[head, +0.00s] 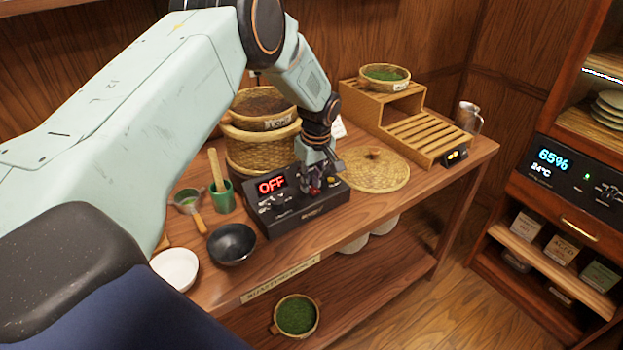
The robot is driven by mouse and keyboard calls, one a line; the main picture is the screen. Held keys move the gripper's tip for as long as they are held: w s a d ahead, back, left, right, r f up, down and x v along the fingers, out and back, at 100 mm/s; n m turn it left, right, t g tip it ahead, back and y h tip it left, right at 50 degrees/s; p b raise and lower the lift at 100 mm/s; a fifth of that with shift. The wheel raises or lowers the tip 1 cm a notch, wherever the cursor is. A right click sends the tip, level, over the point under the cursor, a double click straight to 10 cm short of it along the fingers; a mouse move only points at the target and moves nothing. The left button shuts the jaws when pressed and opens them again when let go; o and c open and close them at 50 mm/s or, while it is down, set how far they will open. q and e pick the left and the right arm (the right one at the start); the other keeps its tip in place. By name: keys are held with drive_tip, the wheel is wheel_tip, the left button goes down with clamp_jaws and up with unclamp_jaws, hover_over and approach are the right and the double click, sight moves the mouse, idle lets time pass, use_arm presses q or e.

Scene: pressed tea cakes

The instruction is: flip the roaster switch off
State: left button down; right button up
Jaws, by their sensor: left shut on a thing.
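The roaster control box (297,217) is black and sits near the front edge of the wooden table. Its red display (271,185) reads OFF. My left gripper (314,190) is over the right part of the box, pointing down. It is shut on a small red switch knob (315,191), which the fingers partly hide. The switch's exact position is hard to see. My right gripper is not in view.
Stacked bamboo baskets (262,150) stand behind the box, and a woven lid (374,170) lies to its right. A dark bowl (231,243), white bowl (175,268) and green cup (222,196) are on the left. A slatted wooden stand (418,135) is at the back right.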

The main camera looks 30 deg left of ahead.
sight(315, 191)
use_arm(q)
drive_tip(key=shift+r, duration=0.1)
drive_tip(key=c, duration=1.2)
unclamp_jaws()
drive_tip(key=shift+o, duration=0.2)
wheel_tip(315, 191, up, 12)
drive_tip(key=d, duration=0.1)
drive_tip(key=shift+s+d, duration=0.3)
drive_tip(key=shift+s, duration=0.05)
